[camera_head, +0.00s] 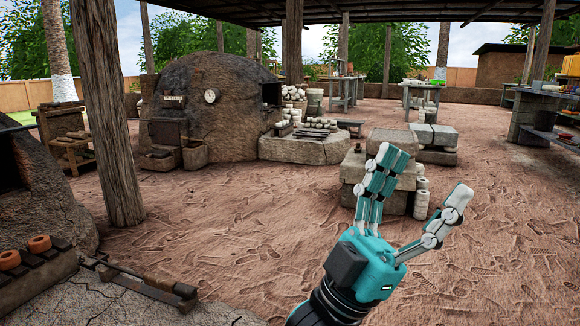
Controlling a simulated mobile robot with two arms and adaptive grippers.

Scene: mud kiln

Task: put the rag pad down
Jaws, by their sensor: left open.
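My left gripper (428,177) reaches up from the bottom of the head view, right of the middle. Its teal and white fingers are spread wide apart and nothing shows between them. I cannot make out a rag pad anywhere in this view. My right gripper is not in view.
A mud ledge (130,308) at the lower left bears long-handled metal tools (145,276). Orange clay rings (40,243) lie on a rack beside it. A wooden post (108,110) stands at left, before a domed kiln (225,105). Stone blocks (392,137) stand behind my gripper. Bare ground (250,225) lies between.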

